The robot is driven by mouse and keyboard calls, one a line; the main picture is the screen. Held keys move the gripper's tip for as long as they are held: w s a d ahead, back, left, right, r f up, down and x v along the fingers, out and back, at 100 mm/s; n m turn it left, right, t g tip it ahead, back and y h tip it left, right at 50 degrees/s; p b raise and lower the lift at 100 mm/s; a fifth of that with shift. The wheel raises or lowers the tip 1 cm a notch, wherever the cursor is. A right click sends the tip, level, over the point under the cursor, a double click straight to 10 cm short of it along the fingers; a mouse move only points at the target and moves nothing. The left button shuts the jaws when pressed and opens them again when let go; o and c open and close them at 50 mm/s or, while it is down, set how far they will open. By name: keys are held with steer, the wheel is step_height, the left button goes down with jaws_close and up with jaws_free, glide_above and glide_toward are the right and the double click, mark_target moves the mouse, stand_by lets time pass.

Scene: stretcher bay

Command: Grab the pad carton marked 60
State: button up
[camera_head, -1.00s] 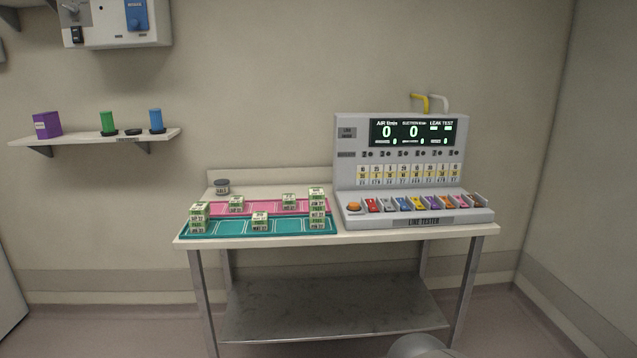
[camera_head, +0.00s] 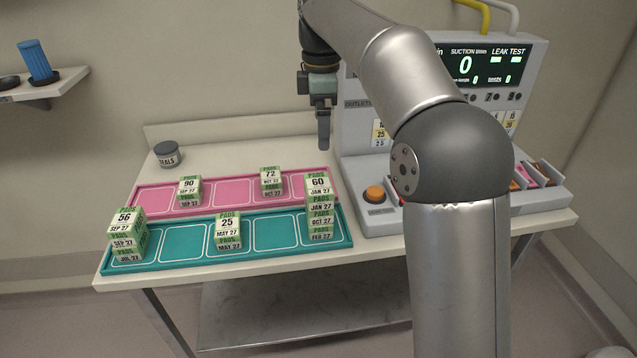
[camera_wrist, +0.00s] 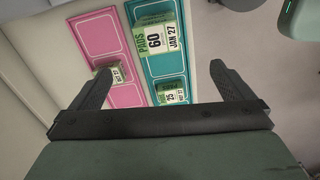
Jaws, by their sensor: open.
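The pad carton marked 60 (camera_head: 318,185) is white and green, with the date JAN 27. It tops a stack of cartons at the right end of the teal tray (camera_head: 275,250). In the wrist view the 60 carton (camera_wrist: 156,38) lies ahead, near the top of the picture between the finger directions. My gripper (camera_head: 323,140) hangs above and behind the stack in the head view, apart from it. Its two fingers (camera_wrist: 160,70) are spread wide in the wrist view, with nothing held between them.
Cartons marked 56 (camera_head: 126,222) and 25 (camera_head: 227,226) stand on the teal tray. Cartons marked 90 (camera_head: 189,185) and 72 (camera_head: 271,177) stand on the pink tray (camera_head: 230,191). A seals jar (camera_head: 167,155) is behind. The line tester (camera_head: 362,140) stands close right.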

steer(key=w+n, duration=0.1)
glide_above(318, 183)
step_height(318, 183, down, 11)
steer(key=shift+w+a+f+b, duration=0.1)
steer(key=shift+f+b, duration=0.05)
steer(key=shift+b, duration=0.3)
step_height(318, 183, down, 5)
steer(key=shift+f+p, duration=0.1)
steer(key=shift+p, duration=0.25)
steer(key=c, duration=1)
steer(key=shift+c, duration=0.6)
